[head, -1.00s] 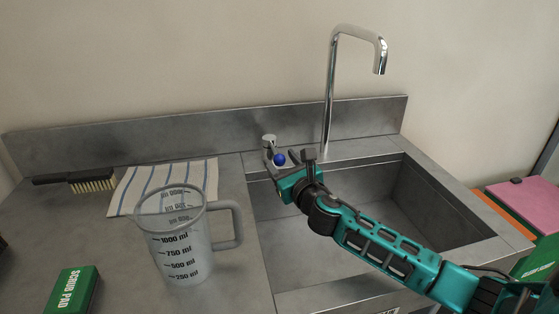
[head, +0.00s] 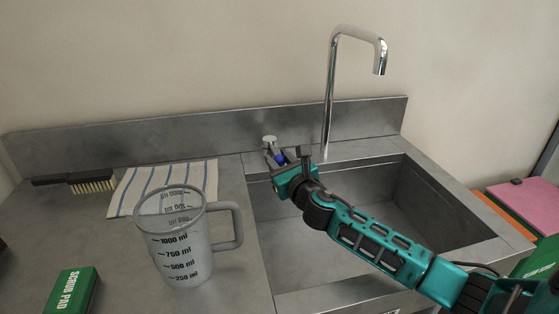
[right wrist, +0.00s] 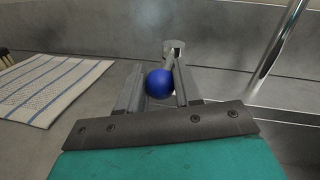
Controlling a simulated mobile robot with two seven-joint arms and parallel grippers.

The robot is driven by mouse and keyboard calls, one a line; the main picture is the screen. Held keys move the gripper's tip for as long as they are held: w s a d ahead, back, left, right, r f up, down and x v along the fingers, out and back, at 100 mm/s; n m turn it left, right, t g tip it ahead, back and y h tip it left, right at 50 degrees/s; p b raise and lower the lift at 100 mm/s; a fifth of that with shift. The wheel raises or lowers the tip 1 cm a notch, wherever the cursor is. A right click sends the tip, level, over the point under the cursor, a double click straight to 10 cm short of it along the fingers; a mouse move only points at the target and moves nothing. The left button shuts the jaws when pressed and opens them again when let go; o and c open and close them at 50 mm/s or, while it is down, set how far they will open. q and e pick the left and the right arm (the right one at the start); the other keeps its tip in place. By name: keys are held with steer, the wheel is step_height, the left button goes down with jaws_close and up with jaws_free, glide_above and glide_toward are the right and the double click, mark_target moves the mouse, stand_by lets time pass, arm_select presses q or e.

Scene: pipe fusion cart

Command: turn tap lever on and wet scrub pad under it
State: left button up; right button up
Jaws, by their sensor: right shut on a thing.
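The tap lever has a blue ball knob (right wrist: 159,83) and a chrome base (head: 269,142) at the sink's back left. My right gripper (head: 285,158) is shut on the blue knob, which shows between its two fingers in the right wrist view (right wrist: 158,90). The tap spout (head: 331,95) rises behind the sink and bends over to the right, its mouth above the basin. No water shows under it. A green scrub pad (head: 71,291) marked SCRUB PAD lies on the counter at the lower left. My left gripper is not in view.
A clear measuring jug (head: 178,245) stands left of the sink (head: 425,215). A striped cloth (head: 140,184) and a brush (head: 90,182) lie behind it. Pink and orange boards (head: 520,205) and a green item lie at the right. My right arm crosses the basin.

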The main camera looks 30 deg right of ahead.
jaws_close()
steer(key=shift+w+a+r+m+h+p, duration=0.2)
steer(key=shift+a+m+h+p, duration=0.25)
steer(key=shift+h, duration=0.35)
steer(key=a+m+h, duration=0.1)
steer(key=w+a+m+g+h, duration=0.1)
steer(key=h, duration=0.1)
steer(key=shift+f, duration=0.1)
